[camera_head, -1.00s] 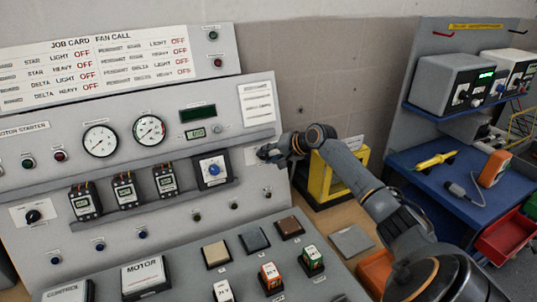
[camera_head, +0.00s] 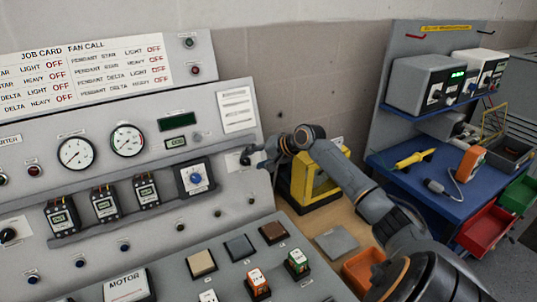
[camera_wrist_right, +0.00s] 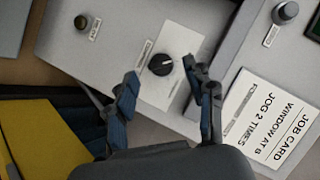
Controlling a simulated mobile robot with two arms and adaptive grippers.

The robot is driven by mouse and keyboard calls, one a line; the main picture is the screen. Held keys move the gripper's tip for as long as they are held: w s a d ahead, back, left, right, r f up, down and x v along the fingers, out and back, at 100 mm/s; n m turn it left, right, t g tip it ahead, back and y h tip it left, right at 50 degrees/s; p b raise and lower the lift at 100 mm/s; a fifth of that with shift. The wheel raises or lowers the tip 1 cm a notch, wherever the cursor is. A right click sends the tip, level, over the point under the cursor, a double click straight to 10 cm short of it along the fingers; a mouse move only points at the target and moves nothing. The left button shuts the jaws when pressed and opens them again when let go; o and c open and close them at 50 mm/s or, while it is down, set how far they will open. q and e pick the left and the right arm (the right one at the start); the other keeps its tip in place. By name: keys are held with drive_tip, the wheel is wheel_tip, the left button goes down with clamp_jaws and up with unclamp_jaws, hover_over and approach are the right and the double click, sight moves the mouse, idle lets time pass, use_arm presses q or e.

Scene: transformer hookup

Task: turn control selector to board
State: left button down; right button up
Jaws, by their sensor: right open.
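A black rotary knob (camera_wrist_right: 161,64) with a white pointer mark sits on a white plate (camera_wrist_right: 172,82) in the right wrist view; its lettering is too small to read. I take it for the control selector. In the head view this knob (camera_head: 245,159) is at the panel's right side, partly behind my gripper. My right gripper (camera_wrist_right: 161,73) is open, with one fingertip on each side of the knob; I cannot tell if they touch it. The gripper (camera_head: 255,156) also shows in the head view. My left gripper is out of view.
A job card (camera_wrist_right: 268,118) and another knob (camera_wrist_right: 286,11) are close by on the panel. A blue dial (camera_head: 196,180) and several meters are left of my gripper. A yellow frame (camera_head: 316,178) stands right of the panel, near my arm.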

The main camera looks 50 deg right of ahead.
drive_tip(key=v, duration=0.9)
